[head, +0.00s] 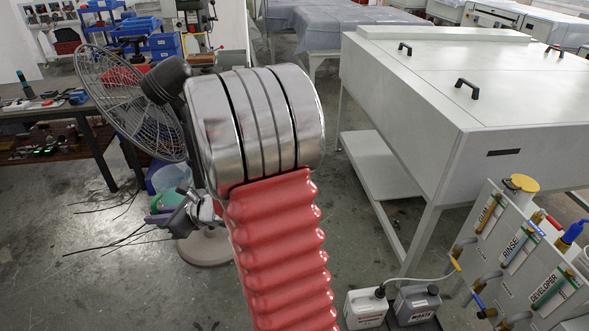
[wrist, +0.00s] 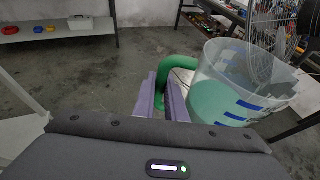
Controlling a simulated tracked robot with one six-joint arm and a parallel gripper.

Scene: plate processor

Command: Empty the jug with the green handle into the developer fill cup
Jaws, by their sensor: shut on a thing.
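The jug (wrist: 262,88) is clear with blue marks and a green handle (wrist: 180,62). Pale green liquid shows inside it in the wrist view. My gripper (wrist: 163,88) has purple fingers, shut on the handle, with the jug to their right. A panel with a DEVELOPER label (head: 553,288) stands at the lower right. I cannot make out the developer fill cup.
The panel also has GUM and RINSE labels, a yellow cup (head: 524,183) and a blue one (head: 571,233). A large white machine (head: 470,90) fills the right. A fan (head: 130,100) stands close behind the jug.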

